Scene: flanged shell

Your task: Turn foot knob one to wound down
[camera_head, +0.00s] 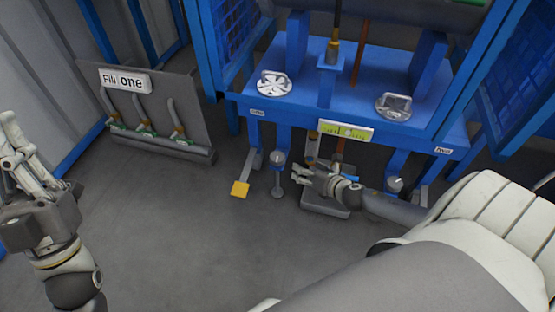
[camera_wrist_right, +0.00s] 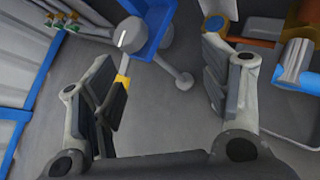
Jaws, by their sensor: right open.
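Foot knob one (camera_head: 278,158) is a grey round knob on a thin jack post with a round foot (camera_head: 278,193), below the left end of the blue frame, near a small label (camera_head: 257,112). In the right wrist view the knob (camera_wrist_right: 129,36) shows a white line on its face, beyond the fingers. My right gripper (camera_head: 304,175) is right of the post and apart from it; in the wrist view its jaws (camera_wrist_right: 160,75) are open and empty. My left gripper (camera_head: 12,150) is at the far left, away from the frame; its opening is unclear.
A yellow pedal (camera_head: 240,189) lies just left of the post. A second foot knob (camera_head: 394,184) is at the right. A "Fill one" panel (camera_head: 160,112) stands at left. Floor is clear at left front.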

